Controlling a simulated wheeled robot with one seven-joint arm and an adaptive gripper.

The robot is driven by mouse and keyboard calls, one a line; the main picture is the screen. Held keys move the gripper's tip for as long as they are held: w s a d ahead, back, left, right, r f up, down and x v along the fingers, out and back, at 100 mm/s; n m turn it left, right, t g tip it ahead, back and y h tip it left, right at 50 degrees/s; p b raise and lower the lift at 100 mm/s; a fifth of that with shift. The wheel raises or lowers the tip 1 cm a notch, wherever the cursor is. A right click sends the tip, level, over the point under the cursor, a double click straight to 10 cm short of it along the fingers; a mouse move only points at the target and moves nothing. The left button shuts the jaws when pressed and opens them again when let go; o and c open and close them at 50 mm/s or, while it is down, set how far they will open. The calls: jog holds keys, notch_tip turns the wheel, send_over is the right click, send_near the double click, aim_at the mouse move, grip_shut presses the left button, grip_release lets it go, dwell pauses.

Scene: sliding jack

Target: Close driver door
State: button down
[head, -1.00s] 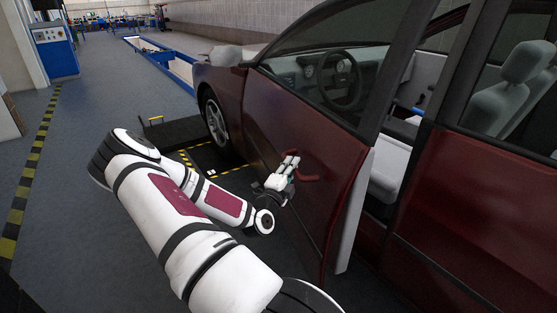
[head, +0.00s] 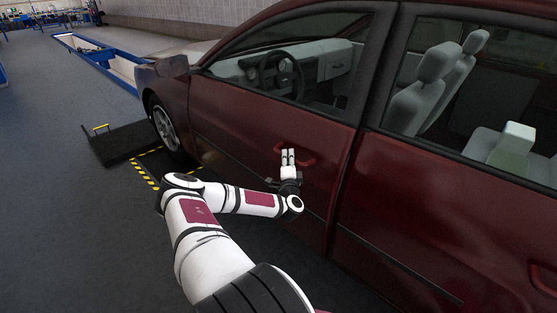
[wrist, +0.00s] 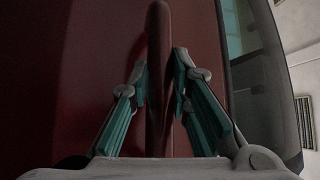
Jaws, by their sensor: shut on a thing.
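The dark red driver door (head: 235,112) of the car looks flush, or nearly flush, with the body in the head view; no gap into the cabin shows at its rear edge. Its red handle (head: 307,161) is near that edge. My gripper (head: 287,156) is at the handle, shut on it. In the wrist view the handle (wrist: 158,40) runs upright between the two teal-padded fingers (wrist: 160,82), with the red door panel (wrist: 95,50) behind. Whether the latch has caught cannot be seen.
The rear door (head: 420,190) is at the right, in line with the driver door. A blue-framed pit (head: 95,58) is farther back. Open grey floor (head: 60,220) lies at the left.

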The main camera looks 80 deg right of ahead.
jog(key=shift+s+d+f+t+p, duration=0.15)
jog(key=shift+s+d+t+p, duration=0.25)
jog(key=shift+s+d, duration=0.9)
jog(key=shift+d, duration=0.15)
jog(key=c, duration=1.5)
grip_release()
jog(key=shift+d+g, duration=0.1)
jog(key=shift+g, duration=0.2)
jog(key=shift+o, duration=0.2)
jog(key=shift+w, duration=0.1)
jog(key=shift+a, duration=0.3)
send_near(295, 153)
jog(key=v, duration=0.3)
jog(key=shift+s+a, duration=0.2)
jog(key=shift+s, duration=0.15)
